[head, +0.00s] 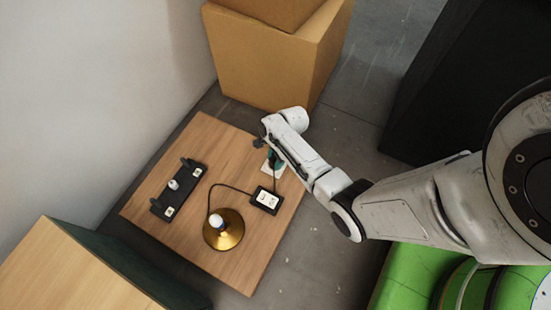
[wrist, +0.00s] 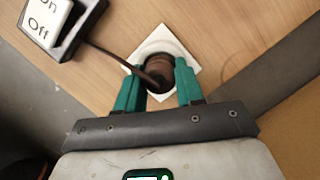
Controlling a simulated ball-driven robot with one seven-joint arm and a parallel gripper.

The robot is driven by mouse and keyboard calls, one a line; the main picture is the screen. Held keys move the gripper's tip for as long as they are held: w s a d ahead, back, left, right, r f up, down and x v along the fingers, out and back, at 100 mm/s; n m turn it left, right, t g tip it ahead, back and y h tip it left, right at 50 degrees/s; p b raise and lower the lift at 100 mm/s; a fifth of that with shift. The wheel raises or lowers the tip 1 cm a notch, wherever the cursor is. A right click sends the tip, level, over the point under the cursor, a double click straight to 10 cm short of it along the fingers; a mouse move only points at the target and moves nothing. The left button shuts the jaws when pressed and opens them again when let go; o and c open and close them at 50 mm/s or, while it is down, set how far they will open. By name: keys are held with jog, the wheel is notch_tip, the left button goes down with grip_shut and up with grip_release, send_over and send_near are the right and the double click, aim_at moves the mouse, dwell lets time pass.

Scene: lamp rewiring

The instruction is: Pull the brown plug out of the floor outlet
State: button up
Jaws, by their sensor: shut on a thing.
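The brown plug (wrist: 155,70) sits at the white floor outlet (wrist: 183,43) in the wrist view, with its brown cord leading up and left. My gripper (wrist: 160,82) has its two green fingers on either side of the plug and is shut on it. I cannot tell whether the plug's face is flush with the outlet. In the head view the white outlet plate (head: 266,174) shows beside my gripper (head: 272,163), on the right part of the wooden board. The plug is hidden by my arm there.
The cord runs to a switch box marked On and Off (head: 266,199), then to a brass lamp base (head: 224,229). A black strip with fittings (head: 178,188) lies on the wooden board (head: 170,245). Cardboard boxes (head: 260,60) stand behind, and a wooden-topped cabinet (head: 80,275) stands front left.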

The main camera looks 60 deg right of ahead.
aim_at(272, 161)
jog(key=shift+r, duration=0.1)
jog(key=shift+r+p, duration=0.95)
jog(key=shift+p, duration=0.25)
jog(key=shift+r, duration=0.1)
notch_tip(272, 161, up, 2)
jog(key=p, duration=0.2)
jog(key=shift+r+p, duration=0.2)
jog(key=shift+p, duration=0.2)
jog(key=shift+f, duration=0.1)
